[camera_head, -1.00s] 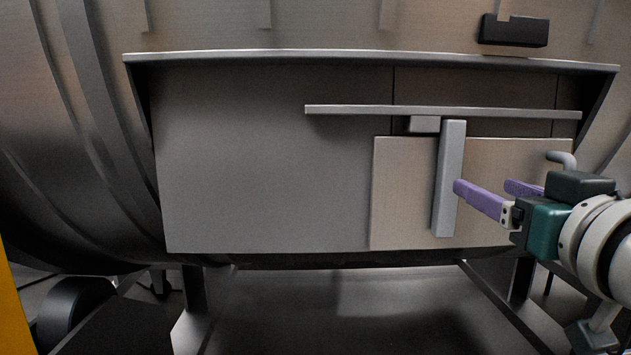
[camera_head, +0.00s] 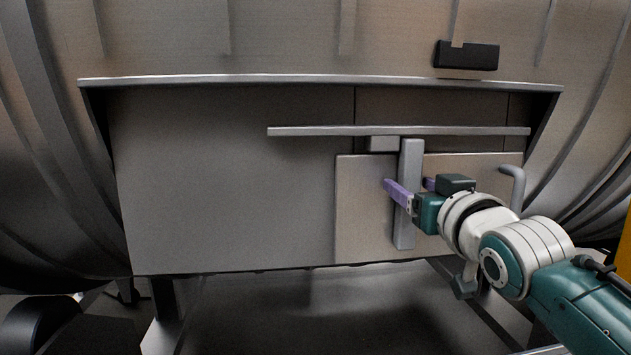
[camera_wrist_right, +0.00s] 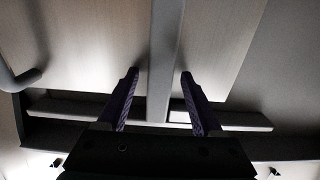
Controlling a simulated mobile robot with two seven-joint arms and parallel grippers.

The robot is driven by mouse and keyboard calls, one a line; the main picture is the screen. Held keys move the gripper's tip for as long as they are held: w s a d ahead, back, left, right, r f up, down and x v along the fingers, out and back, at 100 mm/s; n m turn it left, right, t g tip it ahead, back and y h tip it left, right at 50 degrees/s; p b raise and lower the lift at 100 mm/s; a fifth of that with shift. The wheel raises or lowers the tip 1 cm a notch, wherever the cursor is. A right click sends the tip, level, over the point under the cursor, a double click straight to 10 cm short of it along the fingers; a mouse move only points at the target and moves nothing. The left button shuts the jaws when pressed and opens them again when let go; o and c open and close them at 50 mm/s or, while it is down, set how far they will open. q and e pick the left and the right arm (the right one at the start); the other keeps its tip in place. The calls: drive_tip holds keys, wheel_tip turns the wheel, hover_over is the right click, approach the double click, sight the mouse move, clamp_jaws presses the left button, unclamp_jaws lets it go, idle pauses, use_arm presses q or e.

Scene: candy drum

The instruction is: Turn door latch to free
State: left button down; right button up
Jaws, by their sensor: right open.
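The door latch is a grey upright bar (camera_head: 408,215) in front of a beige door panel (camera_head: 365,215), hanging below a long horizontal rail (camera_head: 310,131). My right gripper (camera_head: 406,182) is open, with its purple fingers at the bar's mid-height, one on each side of it. In the right wrist view the bar (camera_wrist_right: 165,50) runs between the two open fingers (camera_wrist_right: 160,73), with a gap visible on both sides. My left gripper is not in view.
A bent grey handle (camera_head: 516,180) sticks out at the panel's right edge. A ledge (camera_head: 300,79) overhangs the panels, and a black block (camera_head: 466,56) is fixed on the drum above it. The wide grey panel (camera_head: 220,180) on the left is clear.

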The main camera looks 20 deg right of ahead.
clamp_jaws()
idle(0.5)
idle(0.9)
